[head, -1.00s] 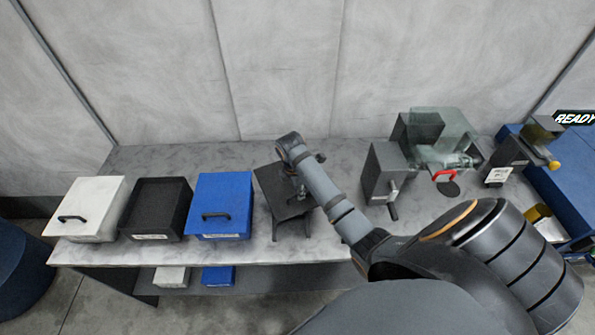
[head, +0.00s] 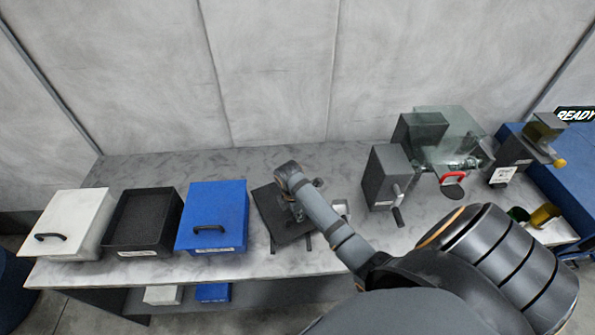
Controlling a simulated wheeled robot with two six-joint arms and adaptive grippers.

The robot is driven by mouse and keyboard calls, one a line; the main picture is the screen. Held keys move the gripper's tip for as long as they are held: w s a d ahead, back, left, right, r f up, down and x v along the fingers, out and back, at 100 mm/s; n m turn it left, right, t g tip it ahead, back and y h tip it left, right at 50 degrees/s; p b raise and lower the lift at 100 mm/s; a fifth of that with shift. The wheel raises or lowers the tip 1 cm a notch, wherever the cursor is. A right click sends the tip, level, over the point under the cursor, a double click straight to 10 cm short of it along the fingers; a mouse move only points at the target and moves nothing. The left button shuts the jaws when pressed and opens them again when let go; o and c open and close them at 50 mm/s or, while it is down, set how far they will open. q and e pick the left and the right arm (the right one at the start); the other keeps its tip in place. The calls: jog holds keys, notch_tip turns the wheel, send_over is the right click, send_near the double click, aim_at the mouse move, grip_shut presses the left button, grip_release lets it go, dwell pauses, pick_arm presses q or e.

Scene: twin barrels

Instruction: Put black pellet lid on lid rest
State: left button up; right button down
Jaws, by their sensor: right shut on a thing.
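The black pellet bin (head: 143,220) stands open on the bench, between the white and blue bins, with no lid on it. My right arm reaches in from the lower right. My right gripper (head: 299,211) is over the dark stand and is shut on the black lid (head: 270,212), a flat dark plate. The lid rest (head: 273,243) is directly below, with short legs showing. The arm hides part of the lid and rest. I cannot tell whether the lid touches the rest. My left gripper is not in view.
A lidded white bin (head: 75,222) and lidded blue bin (head: 215,215) flank the black bin. A grey box with a crank (head: 388,180) and a clear-covered machine (head: 440,140) stand right of the rest. Bare bench lies behind the bins.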

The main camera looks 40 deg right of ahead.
jog(key=shift+f, duration=0.1)
jog(key=c, duration=1.7)
grip_release()
jog(key=shift+o, duration=1.4)
pick_arm(q)
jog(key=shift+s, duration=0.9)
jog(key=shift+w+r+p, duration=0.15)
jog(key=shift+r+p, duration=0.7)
jog(key=shift+p, duration=0.05)
pick_arm(e)
notch_tip(320, 180, up, 12)
jog(key=a, duration=0.1)
jog(key=shift+a, duration=0.2)
